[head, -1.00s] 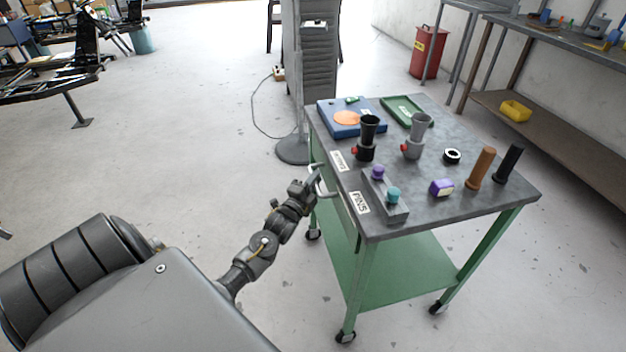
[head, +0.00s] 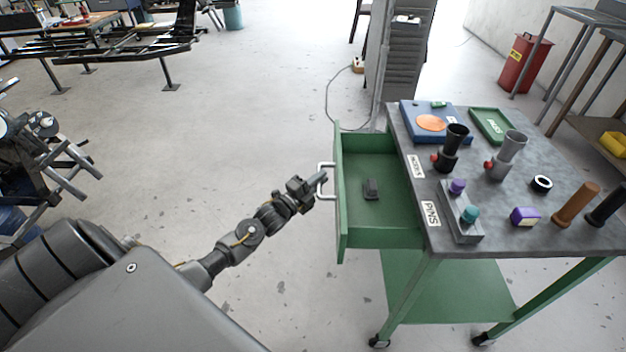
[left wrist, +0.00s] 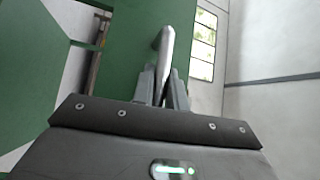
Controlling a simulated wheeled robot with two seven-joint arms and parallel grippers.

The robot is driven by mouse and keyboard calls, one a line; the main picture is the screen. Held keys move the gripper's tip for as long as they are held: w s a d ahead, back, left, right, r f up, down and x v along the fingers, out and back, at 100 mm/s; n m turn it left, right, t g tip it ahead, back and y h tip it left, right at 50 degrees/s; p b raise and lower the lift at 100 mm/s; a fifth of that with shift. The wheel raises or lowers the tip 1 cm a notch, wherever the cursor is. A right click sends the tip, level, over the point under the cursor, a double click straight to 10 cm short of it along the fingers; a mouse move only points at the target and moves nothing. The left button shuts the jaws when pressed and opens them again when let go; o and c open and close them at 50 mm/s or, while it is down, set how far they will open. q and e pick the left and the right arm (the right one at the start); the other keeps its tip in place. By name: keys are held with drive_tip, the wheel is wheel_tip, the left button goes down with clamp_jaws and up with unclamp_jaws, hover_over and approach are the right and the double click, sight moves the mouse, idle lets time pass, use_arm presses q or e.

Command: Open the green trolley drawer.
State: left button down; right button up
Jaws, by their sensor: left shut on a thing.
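The green trolley (head: 412,290) has its drawer (head: 385,225) pulled out to the left, with the inside showing. A small dark object (head: 371,188) lies on the drawer floor. A pale metal handle (head: 325,180) is on the drawer's front. My left gripper (head: 318,183) is shut on the handle. In the left wrist view the handle (left wrist: 166,45) runs between the two fingers (left wrist: 164,88), with the green drawer front (left wrist: 125,50) behind it. My right gripper is in neither view.
The grey trolley top (head: 465,185) carries a blue box (head: 410,125), a green tray (head: 492,127), black and grey cups, a purple block (head: 525,216) and brown and black cylinders. A grey cabinet stands behind. The floor (head: 240,120) left of the drawer is clear.

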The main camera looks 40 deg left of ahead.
use_arm(q)
drive_tip(key=shift+s+a+f, duration=0.1)
drive_tip(key=shift+s+a, duration=0.05)
drive_tip(key=shift+s, duration=0.05)
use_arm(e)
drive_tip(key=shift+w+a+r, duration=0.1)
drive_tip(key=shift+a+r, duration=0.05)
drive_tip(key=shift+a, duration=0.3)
use_arm(q)
drive_tip(key=c, duration=1.4)
unclamp_jaws()
drive_tip(key=shift+a, duration=0.1)
drive_tip(key=v, duration=1.1)
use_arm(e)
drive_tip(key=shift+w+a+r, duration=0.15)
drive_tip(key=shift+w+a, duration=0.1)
